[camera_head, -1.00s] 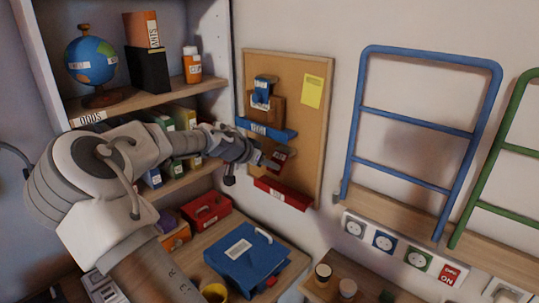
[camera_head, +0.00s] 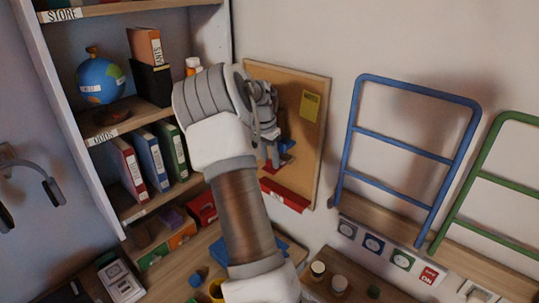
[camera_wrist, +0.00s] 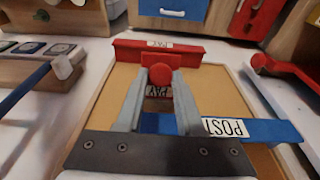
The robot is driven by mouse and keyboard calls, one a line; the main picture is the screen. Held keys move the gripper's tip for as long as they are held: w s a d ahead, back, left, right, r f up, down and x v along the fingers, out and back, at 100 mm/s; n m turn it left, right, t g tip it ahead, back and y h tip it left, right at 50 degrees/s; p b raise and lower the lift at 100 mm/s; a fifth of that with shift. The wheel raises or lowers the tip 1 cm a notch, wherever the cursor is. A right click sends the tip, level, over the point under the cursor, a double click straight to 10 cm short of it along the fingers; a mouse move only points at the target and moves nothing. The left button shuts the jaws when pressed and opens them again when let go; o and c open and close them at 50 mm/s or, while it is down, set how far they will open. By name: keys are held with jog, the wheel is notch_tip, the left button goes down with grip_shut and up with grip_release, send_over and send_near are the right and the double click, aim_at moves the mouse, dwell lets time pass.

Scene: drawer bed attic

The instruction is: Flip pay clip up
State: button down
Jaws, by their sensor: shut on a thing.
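My gripper (camera_wrist: 160,74) is shut on a red round knob (camera_wrist: 162,72) of the pay clip, in the wrist view. A red flap (camera_wrist: 151,62) shows just behind the knob, and a small label shows between my fingers. The red bar (camera_wrist: 187,52) with a white label spans the board's edge there. In the head view the red bar (camera_head: 285,195) sits low on the cork board (camera_head: 299,132). My gripper (camera_head: 272,158) is at the board just above it, beside a small red part (camera_head: 288,157). My arm hides much of the board.
A blue bar labelled POST (camera_wrist: 250,129) lies close beside my fingers. A yellow note (camera_head: 310,106) is at the board's upper right. Shelves with binders (camera_head: 150,160) stand to the left. Blue rails (camera_head: 408,150) are on the wall to the right.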

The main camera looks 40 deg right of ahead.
dwell(0.4)
jog(key=c, duration=0.6)
grip_release()
jog(key=shift+d, duration=0.1)
jog(key=shift+o, duration=0.2)
notch_tip(320, 180, up, 17)
jog(key=a, duration=0.2)
jog(key=shift+a+r, duration=0.15)
jog(key=shift+a, duration=0.25)
jog(key=shift+s+a+b, duration=0.1)
jog(key=shift+b, duration=0.2)
